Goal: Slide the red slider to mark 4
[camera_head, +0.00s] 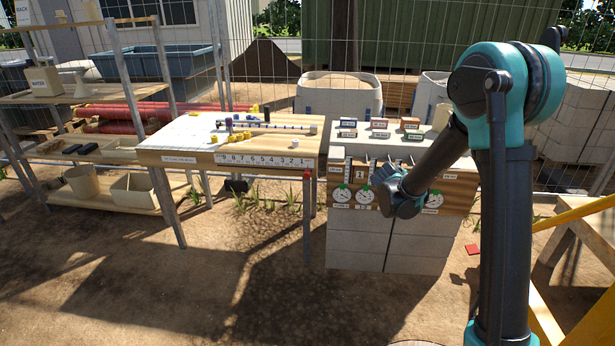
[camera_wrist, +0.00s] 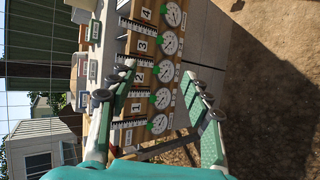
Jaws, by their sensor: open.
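A numbered strip (camera_head: 262,160), with marks descending from left to right, runs along the front edge of the wooden table (camera_head: 180,157). A small red piece (camera_head: 307,174) shows at its right end in the head view; it may be the red slider, but it is too small to be sure. My gripper (camera_head: 400,197) is to the right of the table, in front of the dial panel (camera_head: 445,188). Its fingers are hard to make out there. In the wrist view my gripper (camera_wrist: 160,84) is open, its fingers apart over the dials, with nothing seen held. I cannot make out the slider there.
The dial panel is fixed to a block stand (camera_head: 385,240), with several small labelled boxes (camera_head: 379,124) on top. Beads and small pieces (camera_head: 245,125) lie on the table. A shelf rack (camera_head: 90,100) stands left, a yellow rail (camera_head: 575,212) right. The sandy ground in front is clear.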

